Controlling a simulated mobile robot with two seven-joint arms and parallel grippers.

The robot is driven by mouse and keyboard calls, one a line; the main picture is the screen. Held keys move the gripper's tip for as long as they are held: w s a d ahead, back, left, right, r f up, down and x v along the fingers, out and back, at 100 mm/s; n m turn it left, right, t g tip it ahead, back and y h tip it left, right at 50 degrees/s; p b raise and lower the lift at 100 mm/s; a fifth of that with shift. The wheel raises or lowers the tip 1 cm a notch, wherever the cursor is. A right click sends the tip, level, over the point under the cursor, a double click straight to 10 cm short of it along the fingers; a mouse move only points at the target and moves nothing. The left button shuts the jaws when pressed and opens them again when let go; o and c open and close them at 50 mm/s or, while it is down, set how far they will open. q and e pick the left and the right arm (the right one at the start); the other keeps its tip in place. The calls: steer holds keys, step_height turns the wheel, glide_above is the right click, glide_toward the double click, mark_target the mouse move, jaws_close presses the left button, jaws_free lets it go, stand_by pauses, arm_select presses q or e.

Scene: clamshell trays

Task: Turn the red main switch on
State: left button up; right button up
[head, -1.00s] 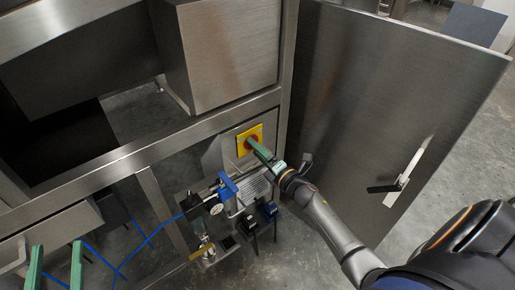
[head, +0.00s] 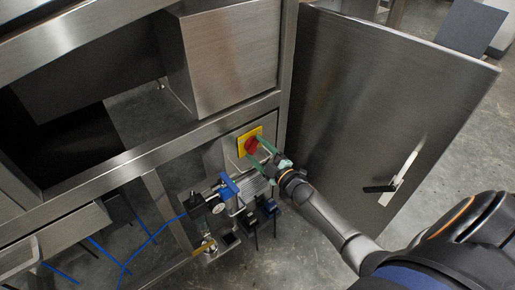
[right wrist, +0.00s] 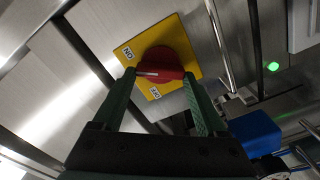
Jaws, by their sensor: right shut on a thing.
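The red main switch (head: 251,145) is a round red knob on a yellow plate (head: 243,151), on a grey box inside the open cabinet. In the right wrist view the red knob (right wrist: 165,66) has a raised grip bar with a white mark at its left end. The mark lies between the label ON, at upper left, and the label OFF, below. My right gripper (head: 258,151) is at the knob. Its green fingers (right wrist: 158,76) are spread, one at each end of the bar, and hold it. My left gripper is out of view.
Below the switch are a blue-handled valve (head: 228,185), a gauge and blue tubing. A steel drawer front (head: 225,55) is above. A green light (right wrist: 273,66) glows in the right wrist view.

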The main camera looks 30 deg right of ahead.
steer(key=shift+d+m, duration=0.1)
steer(key=shift+m, duration=0.6)
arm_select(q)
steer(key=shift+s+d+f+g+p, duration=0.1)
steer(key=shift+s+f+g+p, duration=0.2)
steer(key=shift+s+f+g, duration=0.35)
arm_select(e)
steer(key=shift+m, duration=0.4)
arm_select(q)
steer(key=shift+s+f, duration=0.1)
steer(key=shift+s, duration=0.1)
arm_select(e)
steer(key=o, duration=1.3)
